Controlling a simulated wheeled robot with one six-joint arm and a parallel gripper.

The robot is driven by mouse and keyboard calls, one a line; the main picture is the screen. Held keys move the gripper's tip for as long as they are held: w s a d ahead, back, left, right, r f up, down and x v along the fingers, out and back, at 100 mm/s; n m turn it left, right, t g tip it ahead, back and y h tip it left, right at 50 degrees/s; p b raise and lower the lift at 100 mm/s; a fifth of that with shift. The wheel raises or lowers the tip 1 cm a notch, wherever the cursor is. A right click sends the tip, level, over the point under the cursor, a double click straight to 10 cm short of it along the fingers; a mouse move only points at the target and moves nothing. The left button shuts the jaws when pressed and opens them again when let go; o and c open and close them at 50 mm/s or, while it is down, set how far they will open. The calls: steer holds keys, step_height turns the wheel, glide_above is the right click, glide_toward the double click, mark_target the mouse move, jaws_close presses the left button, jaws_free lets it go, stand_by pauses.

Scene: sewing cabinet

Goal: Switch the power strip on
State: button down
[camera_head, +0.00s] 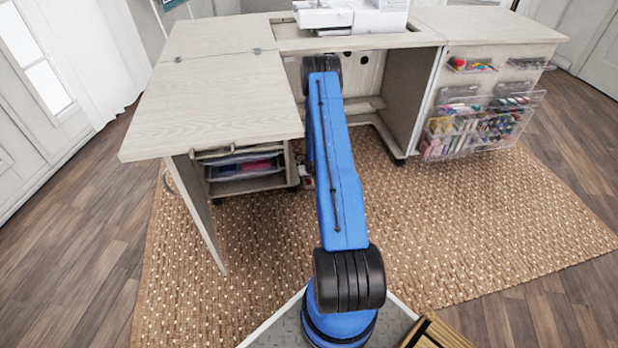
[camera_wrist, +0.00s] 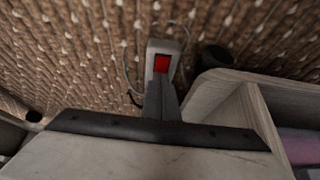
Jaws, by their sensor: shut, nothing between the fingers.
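The power strip (camera_wrist: 164,47) shows in the wrist view as a narrow pale block on the rug, with a red switch (camera_wrist: 161,63) on its near part. A thin cable curves beside it. My gripper (camera_wrist: 161,82) is shut and empty, its fingertips close below the red switch in the picture. I cannot tell whether they touch it. The near part of the strip is hidden behind the fingers. In the head view my arm reaches under the cabinet, and my gripper and the strip's switch do not show clearly there.
The sewing cabinet (camera_head: 220,105) stands over the woven rug (camera_head: 460,230), with a sewing machine (camera_head: 350,16) on top. A drawer unit (camera_head: 243,168) is left of my arm. A dark caster (camera_wrist: 215,56) and a pale cabinet panel (camera_wrist: 255,108) are close right of my gripper.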

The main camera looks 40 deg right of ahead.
steer(key=shift+w+d+f, duration=0.1)
steer(key=shift+w+f, duration=0.1)
steer(key=shift+f, duration=0.3)
steer(key=v, duration=0.6)
stand_by(0.5)
